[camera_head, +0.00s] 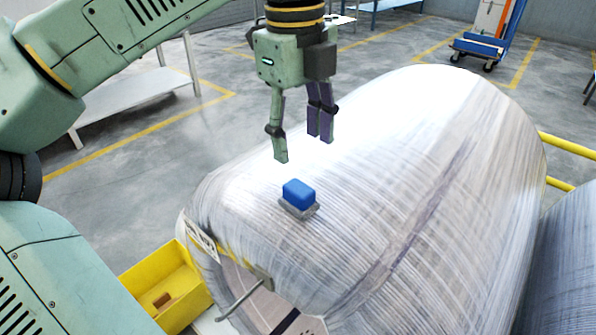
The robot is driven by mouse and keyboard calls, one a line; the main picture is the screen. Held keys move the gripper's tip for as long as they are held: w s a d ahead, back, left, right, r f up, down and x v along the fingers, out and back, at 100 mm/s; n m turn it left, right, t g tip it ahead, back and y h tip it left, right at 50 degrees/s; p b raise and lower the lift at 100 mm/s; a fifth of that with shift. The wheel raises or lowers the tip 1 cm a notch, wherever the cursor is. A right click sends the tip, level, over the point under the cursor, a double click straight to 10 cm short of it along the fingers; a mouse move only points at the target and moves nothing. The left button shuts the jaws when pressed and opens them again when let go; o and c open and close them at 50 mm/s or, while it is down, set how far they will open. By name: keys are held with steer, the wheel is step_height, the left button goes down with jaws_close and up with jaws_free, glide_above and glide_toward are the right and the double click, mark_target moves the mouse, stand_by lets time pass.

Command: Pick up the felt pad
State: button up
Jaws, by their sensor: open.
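The felt pad appears to be the small block with a blue top (298,193) and a grey layer beneath it. It rests on the upper left surface of the large wrapped coil (400,190). My gripper (305,150) points down in the air above the coil, above and a little behind the pad in the picture. Its fingers are apart with nothing between them. They do not touch the pad.
A yellow bin (165,285) with a small brown block (162,300) stands at lower left beside the coil. A metal rod (243,298) sticks out from the coil's near end. Another wrapped coil (560,270) is at right. A grey table (140,100) stands behind my arm.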

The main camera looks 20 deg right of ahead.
glide_above(299, 187)
steer(key=shift+y, duration=0.3)
steer(key=f, duration=0.4)
steer(key=shift+s+a+f, duration=0.15)
steer(key=shift+a+f, duration=0.05)
steer(key=shift+a, duration=0.15)
steer(key=shift+d+f+p, duration=0.2)
steer(key=shift+f+p, duration=0.35)
steer(key=shift+f, duration=1.05)
steer(key=shift+d+f+p, duration=0.15)
steer(key=shift+f+p, duration=0.4)
steer(key=shift+f, duration=1)
jaws_close()
